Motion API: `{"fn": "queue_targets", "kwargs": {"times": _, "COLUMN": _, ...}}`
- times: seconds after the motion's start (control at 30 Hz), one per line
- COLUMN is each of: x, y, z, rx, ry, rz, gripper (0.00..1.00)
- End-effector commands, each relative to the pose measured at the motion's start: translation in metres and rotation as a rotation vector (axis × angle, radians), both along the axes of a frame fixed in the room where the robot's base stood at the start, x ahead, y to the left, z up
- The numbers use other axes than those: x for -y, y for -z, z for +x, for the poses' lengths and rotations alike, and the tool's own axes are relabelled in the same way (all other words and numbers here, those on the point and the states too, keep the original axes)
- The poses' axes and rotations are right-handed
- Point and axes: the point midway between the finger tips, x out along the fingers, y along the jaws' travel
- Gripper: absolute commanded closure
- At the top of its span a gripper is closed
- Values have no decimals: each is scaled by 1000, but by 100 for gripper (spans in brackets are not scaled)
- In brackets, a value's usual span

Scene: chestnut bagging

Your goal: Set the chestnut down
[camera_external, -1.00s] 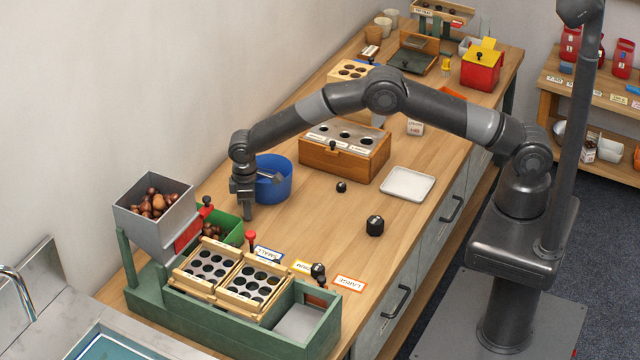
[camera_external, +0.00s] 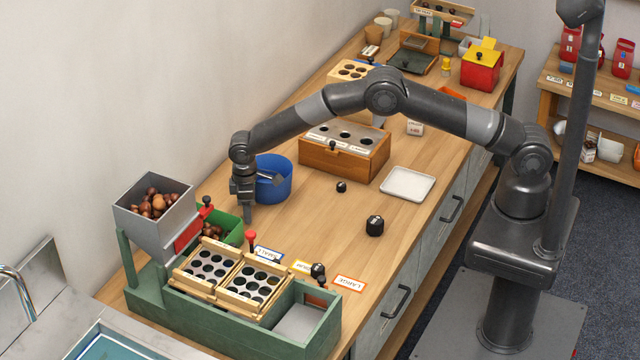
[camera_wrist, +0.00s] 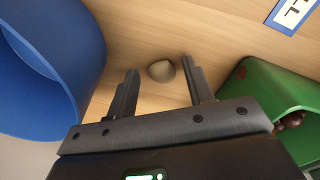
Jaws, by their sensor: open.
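A greyish-brown chestnut (camera_wrist: 161,71) lies on the wooden bench top in the wrist view. My gripper (camera_wrist: 160,68) is open, with one finger on each side of it. The chestnut is nearer the right finger; I cannot tell whether they touch. In the external view my gripper (camera_external: 247,214) points down low over the bench, between the blue tub (camera_external: 284,181) and the green bin (camera_external: 231,228). The chestnut cannot be made out in that view.
The blue tub (camera_wrist: 85,30) and green bin (camera_wrist: 262,88) stand close on either side of my gripper. A grey hopper of chestnuts (camera_external: 128,210) and a green sorting stand (camera_external: 220,330) are in front. A wooden box (camera_external: 318,160) is behind.

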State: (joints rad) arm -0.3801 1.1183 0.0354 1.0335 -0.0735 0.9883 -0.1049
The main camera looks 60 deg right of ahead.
Motion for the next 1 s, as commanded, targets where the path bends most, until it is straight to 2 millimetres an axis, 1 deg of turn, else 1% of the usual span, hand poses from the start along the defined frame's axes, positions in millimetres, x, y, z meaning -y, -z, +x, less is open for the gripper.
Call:
{"fn": "queue_targets", "kwargs": {"times": 0.13, "x": -1, "y": -22, "z": 1, "rx": 4, "ry": 0, "rz": 1, "gripper": 52}}
{"fn": "queue_targets", "kwargs": {"times": 0.4, "x": -2, "y": -81, "z": 0, "rx": 4, "ry": 0, "rz": 1, "gripper": 52}}
{"fn": "queue_targets", "kwargs": {"times": 0.5, "x": -3, "y": -98, "z": -1, "rx": 2, "ry": 0, "rz": 1, "gripper": 52}}
{"fn": "queue_targets", "kwargs": {"times": 0.6, "x": -3, "y": -110, "z": -1, "rx": 2, "ry": 0, "rz": 1, "gripper": 52}}
{"fn": "queue_targets", "kwargs": {"times": 0.7, "x": -3, "y": -117, "z": -1, "rx": 1, "ry": 0, "rz": 1, "gripper": 52}}
{"fn": "queue_targets", "kwargs": {"times": 0.93, "x": -2, "y": -121, "z": -2, "rx": 2, "ry": 1, "rz": 1, "gripper": 52}}
{"fn": "queue_targets", "kwargs": {"times": 1.0, "x": 1, "y": -129, "z": -3, "rx": 8, "ry": 6, "rz": 3, "gripper": 52}}
